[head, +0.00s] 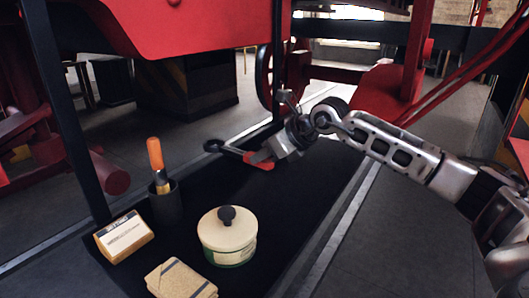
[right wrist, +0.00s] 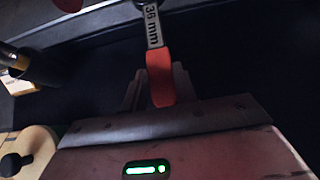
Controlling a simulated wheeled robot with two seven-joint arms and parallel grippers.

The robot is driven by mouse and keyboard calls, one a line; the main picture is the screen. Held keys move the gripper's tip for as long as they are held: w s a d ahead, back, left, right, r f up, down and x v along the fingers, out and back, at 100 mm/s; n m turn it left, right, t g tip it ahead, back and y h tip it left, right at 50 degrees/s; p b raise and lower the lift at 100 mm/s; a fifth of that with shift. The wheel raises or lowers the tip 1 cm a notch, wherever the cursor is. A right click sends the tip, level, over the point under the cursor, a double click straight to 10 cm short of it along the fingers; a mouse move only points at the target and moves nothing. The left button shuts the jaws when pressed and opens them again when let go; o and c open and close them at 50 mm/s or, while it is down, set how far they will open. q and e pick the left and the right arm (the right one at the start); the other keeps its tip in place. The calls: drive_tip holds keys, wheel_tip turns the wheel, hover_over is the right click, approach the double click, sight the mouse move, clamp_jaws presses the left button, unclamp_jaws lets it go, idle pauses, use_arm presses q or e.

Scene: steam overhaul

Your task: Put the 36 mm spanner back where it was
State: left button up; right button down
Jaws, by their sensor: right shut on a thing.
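The 36 mm spanner (head: 228,150) has a dark ring end, a grey shank and a red grip. My right gripper (head: 268,158) is shut on its red grip, low over the far part of the black bench top (head: 218,187). In the right wrist view the spanner (right wrist: 153,32) shows its "36 mm" marking and points away from the gripper (right wrist: 158,92), with the red grip between the fingers. I cannot tell whether the spanner touches the bench top. My left gripper is not in view.
A dark cup (head: 165,204) holds an orange-handled brush (head: 155,153). A lidded tub (head: 227,240), a small box (head: 124,237) and a tan pad (head: 181,280) stand nearby. Dark posts (head: 62,110) and red machinery (head: 195,25) border the bench. Its right part is clear.

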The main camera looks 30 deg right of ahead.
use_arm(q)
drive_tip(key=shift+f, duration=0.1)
use_arm(e)
drive_tip(key=shift+f+b, duration=0.35)
drive_tip(key=shift+b, duration=0.1)
drive_tip(key=c, duration=1.1)
unclamp_jaws()
drive_tip(key=shift+c, duration=0.2)
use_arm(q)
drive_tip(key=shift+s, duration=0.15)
use_arm(e)
drive_tip(key=shift+o, duration=0.2)
drive_tip(key=shift+r, duration=0.15)
use_arm(q)
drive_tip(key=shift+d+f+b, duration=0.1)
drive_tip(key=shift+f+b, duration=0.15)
drive_tip(key=shift+b, duration=0.15)
use_arm(e)
drive_tip(key=v, duration=1.2)
drive_tip(key=shift+r, duration=0.2)
